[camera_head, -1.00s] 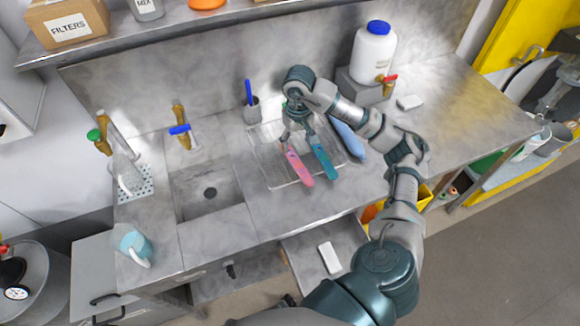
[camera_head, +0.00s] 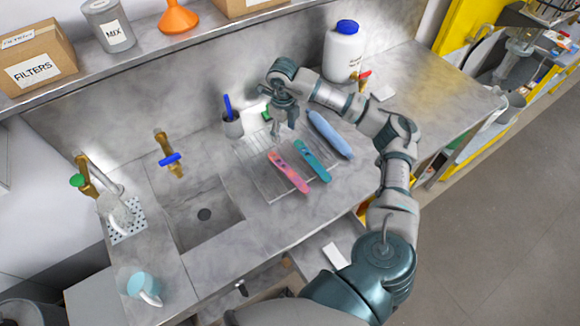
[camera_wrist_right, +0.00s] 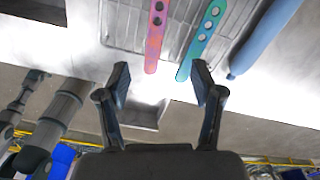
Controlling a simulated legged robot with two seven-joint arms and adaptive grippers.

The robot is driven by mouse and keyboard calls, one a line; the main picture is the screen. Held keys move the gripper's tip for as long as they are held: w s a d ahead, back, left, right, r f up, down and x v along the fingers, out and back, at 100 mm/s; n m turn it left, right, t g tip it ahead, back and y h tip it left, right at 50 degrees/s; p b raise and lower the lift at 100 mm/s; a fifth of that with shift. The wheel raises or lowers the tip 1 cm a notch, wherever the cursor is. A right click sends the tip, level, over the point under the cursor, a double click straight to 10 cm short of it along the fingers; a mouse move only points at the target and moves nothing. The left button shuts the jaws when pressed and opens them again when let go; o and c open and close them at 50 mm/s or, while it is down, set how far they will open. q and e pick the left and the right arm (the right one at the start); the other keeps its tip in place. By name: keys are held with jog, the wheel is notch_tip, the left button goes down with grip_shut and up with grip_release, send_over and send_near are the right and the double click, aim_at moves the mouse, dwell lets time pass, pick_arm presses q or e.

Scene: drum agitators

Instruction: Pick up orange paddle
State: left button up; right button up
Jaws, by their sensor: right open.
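No plainly orange paddle shows; the closest in colour is a pink-red paddle with purple marks (camera_head: 289,172), lying on the wire rack (camera_head: 258,178) by the sink. It also shows in the right wrist view (camera_wrist_right: 155,35). A teal paddle with holes (camera_head: 312,160) lies just right of it, also in the wrist view (camera_wrist_right: 200,40). A blue paddle (camera_head: 330,134) lies further right. My right gripper (camera_head: 284,130) is open and empty, above the rack's back part near the paddles' far ends. Its spread fingers show in the wrist view (camera_wrist_right: 162,80). My left gripper is out of view.
A cup with a blue-handled tool (camera_head: 232,124) stands left of the rack. The sink (camera_head: 205,213) lies further left. A white jug with a blue cap (camera_head: 342,52) stands behind right. A shelf with a FILTERS box (camera_head: 35,65) runs along the back.

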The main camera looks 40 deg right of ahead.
jog(key=m, duration=0.2)
jog(key=p, duration=0.2)
send_over(283, 166)
jog(key=d, duration=0.1)
notch_tip(283, 166, down, 12)
jog(key=shift+w+d+r, duration=0.1)
jog(key=shift+r, duration=0.15)
jog(key=shift+f, duration=0.5)
jog(key=f+p, duration=0.1)
jog(key=f, duration=0.1)
jog(key=a+f, duration=0.1)
jog(key=f, duration=0.1)
jog(key=shift+a+f+p, duration=0.1)
jog(key=shift+f+p, duration=0.1)
jog(key=shift+p, duration=0.2)
jog(key=shift+f, duration=0.3)
jog(key=c, duration=1.2)
